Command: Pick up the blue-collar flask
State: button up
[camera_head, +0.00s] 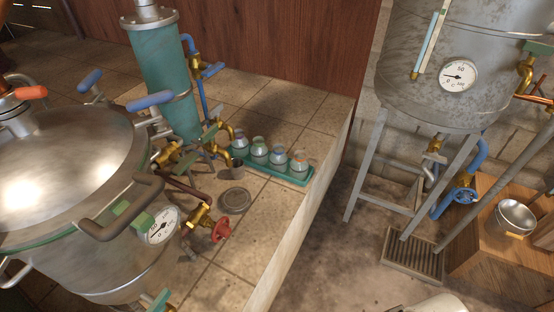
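Several small metal flasks stand upright in a row in a long green tray (309,180) on the tiled ledge. The leftmost flask (240,145) seems to have a bluish collar, but it is too small to be sure. The second flask (259,152) has a green collar. The third flask (278,159) has a pale collar that I cannot name. The rightmost flask (299,166) has an orange collar. My gripper is not in view, and no gripper is near the flasks.
A brass spout (229,130) hangs close by the tray's left end, with a small dark cup (237,171) below. A big steel still (70,165) with a red valve (221,229) stands left. A grey tank (430,90) on legs stands right.

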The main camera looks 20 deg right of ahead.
aim_at(278, 158)
jog(key=i+l, duration=0.1)
jog(key=l, duration=0.3)
jog(key=i+l+u, duration=0.15)
jog(key=i+l, duration=0.15)
jog(key=i, duration=0.3)
jog(key=i+l+u, duration=0.15)
jog(key=i+l, duration=0.25)
jog(key=i, duration=0.15)
